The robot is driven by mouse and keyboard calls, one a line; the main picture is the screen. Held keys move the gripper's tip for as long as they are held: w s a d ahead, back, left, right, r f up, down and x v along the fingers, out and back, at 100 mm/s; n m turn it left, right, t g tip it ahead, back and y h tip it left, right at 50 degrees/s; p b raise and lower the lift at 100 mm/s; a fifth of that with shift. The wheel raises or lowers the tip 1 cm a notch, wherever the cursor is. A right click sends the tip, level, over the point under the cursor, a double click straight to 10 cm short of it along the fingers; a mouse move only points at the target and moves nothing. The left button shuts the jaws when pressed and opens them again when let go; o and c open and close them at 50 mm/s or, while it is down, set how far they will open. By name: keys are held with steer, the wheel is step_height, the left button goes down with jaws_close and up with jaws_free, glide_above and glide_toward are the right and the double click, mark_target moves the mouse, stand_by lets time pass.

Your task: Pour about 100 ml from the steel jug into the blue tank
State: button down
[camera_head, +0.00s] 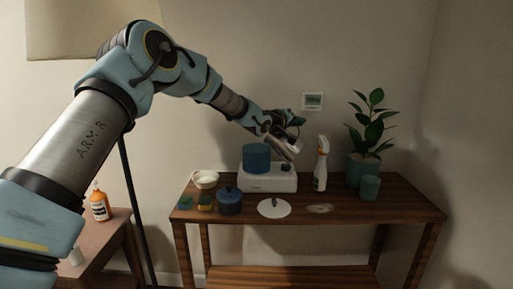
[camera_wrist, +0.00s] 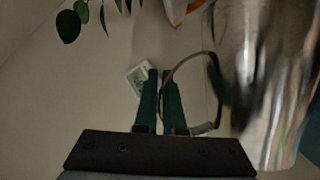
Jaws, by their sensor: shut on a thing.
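The steel jug (camera_head: 284,146) is tilted in the head view, above and just right of the blue tank. In the wrist view the jug (camera_wrist: 275,75) fills the right side, close to the camera. The blue tank (camera_head: 257,157) stands on a white scale-like base (camera_head: 267,183) on the wooden table. My gripper (camera_wrist: 165,85) is shut on the jug's handle (camera_wrist: 205,70), which loops beside the fingers. The jug's mouth, any stream and the liquid levels cannot be made out.
A white spray bottle (camera_head: 320,165) stands close right of the base. A blue lidded pot (camera_head: 229,201), a white bowl (camera_head: 205,179) and a white disc (camera_head: 274,208) are on the wooden table (camera_head: 400,206). A potted plant (camera_head: 363,167) and a green cup (camera_head: 369,187) stand at the right.

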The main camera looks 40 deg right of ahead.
steer(key=shift+w+a+r+n+h+p, duration=0.25)
steer(key=shift+w+r+n+p, duration=0.3)
steer(key=shift+r+p, duration=0.25)
steer(key=shift+w+a+r+n+h+p, duration=0.25)
steer(key=shift+w+r+n+p, duration=0.3)
steer(key=shift+p, duration=0.3)
stand_by(1.5)
steer(key=shift+s, duration=0.15)
steer(key=s+f+m+b, duration=0.1)
steer(key=b, duration=0.1)
steer(key=d+f+b, duration=0.1)
steer(key=f+b, duration=0.1)
steer(key=s+f+m+y+b, duration=0.1)
steer(key=shift+s+d+f+m+b, duration=0.2)
steer(key=shift+s+m+b, duration=0.1)
steer(key=shift+b, duration=0.1)
steer(key=shift+s+r+m+t, duration=0.1)
steer(key=shift+r+m+t, duration=0.05)
steer(key=shift+m+t, duration=0.15)
steer(key=shift+r, duration=0.2)
steer(key=shift+s+d+f+m+y+b, duration=0.25)
steer(key=shift+s+m+y+b, duration=0.2)
steer(key=shift+b, duration=0.35)
steer(key=shift+w, duration=0.1)
